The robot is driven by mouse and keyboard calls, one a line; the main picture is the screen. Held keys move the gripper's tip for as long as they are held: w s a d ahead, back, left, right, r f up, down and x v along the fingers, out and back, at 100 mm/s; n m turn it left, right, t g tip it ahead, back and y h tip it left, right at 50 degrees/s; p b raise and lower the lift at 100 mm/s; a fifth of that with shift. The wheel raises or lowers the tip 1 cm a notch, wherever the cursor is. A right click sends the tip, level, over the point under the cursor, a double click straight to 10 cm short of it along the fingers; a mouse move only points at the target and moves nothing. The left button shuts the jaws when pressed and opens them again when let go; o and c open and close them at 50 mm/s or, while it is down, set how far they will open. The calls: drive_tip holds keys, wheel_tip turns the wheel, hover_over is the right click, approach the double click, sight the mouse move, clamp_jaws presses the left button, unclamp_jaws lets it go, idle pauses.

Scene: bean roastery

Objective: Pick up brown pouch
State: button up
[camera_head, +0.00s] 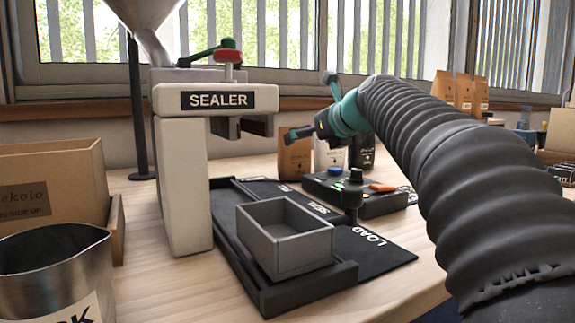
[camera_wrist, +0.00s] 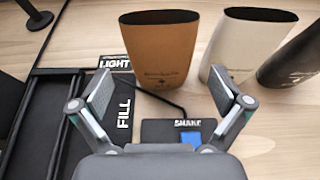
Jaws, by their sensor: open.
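The brown pouch (camera_wrist: 158,55) stands upright with an open top, ahead of my gripper in the wrist view. In the head view the brown pouch (camera_head: 295,157) stands on the table behind the control box, partly hidden by my gripper. My gripper (camera_wrist: 162,95) is open and empty, its two pads apart. The pouch lies beyond the pads, roughly between them in the picture, and looks clear of both. In the head view my gripper (camera_head: 296,133) is at the pouch's upper part; the exact gap cannot be told there.
A white pouch (camera_wrist: 252,42) and a black pouch (camera_wrist: 295,60) stand right of the brown one. The sealer (camera_head: 218,100), a grey box (camera_head: 300,255) on a black track and a control box (camera_head: 375,200) lie nearer. More brown pouches (camera_head: 462,92) stand at the back right.

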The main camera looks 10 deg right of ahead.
sight(299, 146)
drive_tip(key=shift+b+x, duration=0.5)
drive_tip(key=shift+x, duration=3.15)
drive_tip(key=shift+s+f, duration=0.1)
drive_tip(key=shift+f, duration=0.05)
drive_tip(key=c, duration=0.9)
